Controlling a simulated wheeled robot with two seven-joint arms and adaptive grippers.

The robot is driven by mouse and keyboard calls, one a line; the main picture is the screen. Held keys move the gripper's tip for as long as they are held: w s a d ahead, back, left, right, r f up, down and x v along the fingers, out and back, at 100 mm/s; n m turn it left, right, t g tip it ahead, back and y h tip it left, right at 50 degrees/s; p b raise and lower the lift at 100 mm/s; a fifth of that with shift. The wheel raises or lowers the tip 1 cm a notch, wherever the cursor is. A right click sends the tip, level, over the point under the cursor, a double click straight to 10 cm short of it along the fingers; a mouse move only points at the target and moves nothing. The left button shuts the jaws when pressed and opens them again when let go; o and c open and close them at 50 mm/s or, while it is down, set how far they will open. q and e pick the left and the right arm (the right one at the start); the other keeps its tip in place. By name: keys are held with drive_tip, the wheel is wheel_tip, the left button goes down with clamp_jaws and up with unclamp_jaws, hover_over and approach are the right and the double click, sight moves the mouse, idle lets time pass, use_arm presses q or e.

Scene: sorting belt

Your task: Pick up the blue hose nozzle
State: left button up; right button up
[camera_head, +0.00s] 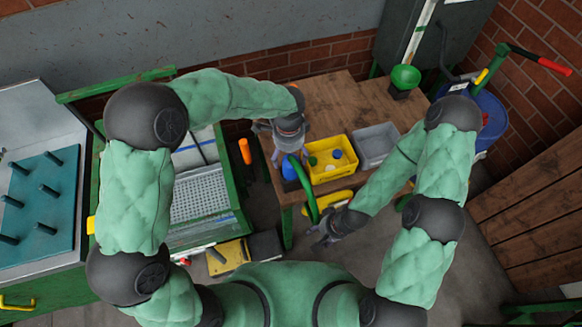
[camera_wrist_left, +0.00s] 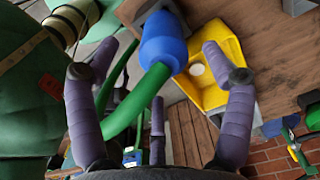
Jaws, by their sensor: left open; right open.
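The blue hose nozzle (camera_head: 289,168) lies at the left front edge of the wooden table, with a green hose (camera_head: 308,192) curving down from it over the edge. In the left wrist view the nozzle (camera_wrist_left: 163,42) shows near the top middle, with the hose (camera_wrist_left: 140,100) running down-left. My left gripper (camera_head: 288,157) is open over the nozzle in the head view and partly hides it. In the wrist view its fingers (camera_wrist_left: 160,70) are spread on both sides of the nozzle and hose, apart from the nozzle. My right gripper (camera_head: 322,235) is open and empty, low in front of the table.
A yellow bin (camera_head: 346,176) with small items stands just right of the nozzle, and a grey bin (camera_head: 377,145) beside it. A green-framed belt (camera_head: 200,192) is to the left. The table's back (camera_head: 335,100) is clear.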

sight(291, 171)
use_arm(q)
wheel_tip(291, 171, down, 2)
drive_tip(key=shift+w+f, duration=0.1)
drive_tip(key=shift+w, duration=0.05)
drive_tip(key=shift+d+f+b, duration=0.15)
drive_tip(key=shift+f+b, duration=0.1)
drive_tip(key=shift+f, duration=1.05)
drive_tip(key=shift+d+f+b, duration=0.15)
drive_tip(key=shift+f+b, duration=0.05)
drive_tip(key=shift+f, duration=1.05)
drive_tip(key=c, duration=1.4)
